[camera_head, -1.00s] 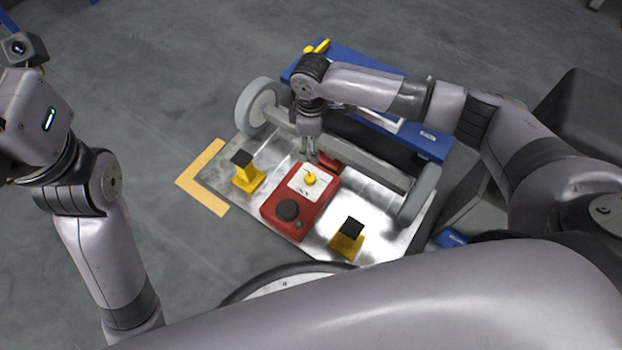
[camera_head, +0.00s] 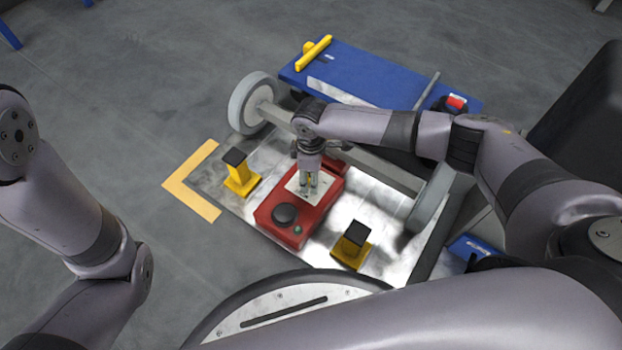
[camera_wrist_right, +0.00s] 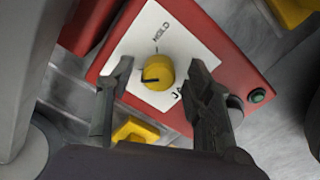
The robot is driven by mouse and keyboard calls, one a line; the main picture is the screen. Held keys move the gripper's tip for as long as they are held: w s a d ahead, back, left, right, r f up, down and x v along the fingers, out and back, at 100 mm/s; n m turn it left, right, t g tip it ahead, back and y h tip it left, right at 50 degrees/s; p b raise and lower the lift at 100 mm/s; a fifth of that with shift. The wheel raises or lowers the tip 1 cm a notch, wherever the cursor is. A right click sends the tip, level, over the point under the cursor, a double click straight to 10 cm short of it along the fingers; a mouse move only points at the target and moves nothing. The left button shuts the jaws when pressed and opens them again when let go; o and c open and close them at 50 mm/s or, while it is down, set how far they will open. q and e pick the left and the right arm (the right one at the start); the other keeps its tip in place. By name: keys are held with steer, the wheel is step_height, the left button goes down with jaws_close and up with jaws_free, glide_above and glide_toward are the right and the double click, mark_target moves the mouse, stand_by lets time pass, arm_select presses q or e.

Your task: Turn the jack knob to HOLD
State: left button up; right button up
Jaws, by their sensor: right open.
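The red jack box (camera_head: 322,207) sits on the metal plate with a white label panel on top. The yellow knob (camera_wrist_right: 158,72) is on that panel, and a dark pointer line on it points left, away from the printed HOLD mark (camera_wrist_right: 161,31). My right gripper (camera_head: 308,188) is over the panel and mostly hides the knob in the head view. In the right wrist view my right gripper (camera_wrist_right: 160,82) is open, one finger on each side of the knob, with gaps visible. My left gripper is out of view; only the left arm shows.
A black round button (camera_head: 285,214) and a small green button (camera_head: 298,230) are on the box. Yellow posts with black tops stand left (camera_head: 241,172) and right (camera_head: 353,245) of it. An axle with wheels (camera_head: 252,103) and a blue cart (camera_head: 375,75) lie behind.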

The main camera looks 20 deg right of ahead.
steer(key=shift+c, duration=0.4)
jaws_close()
stand_by(0.4)
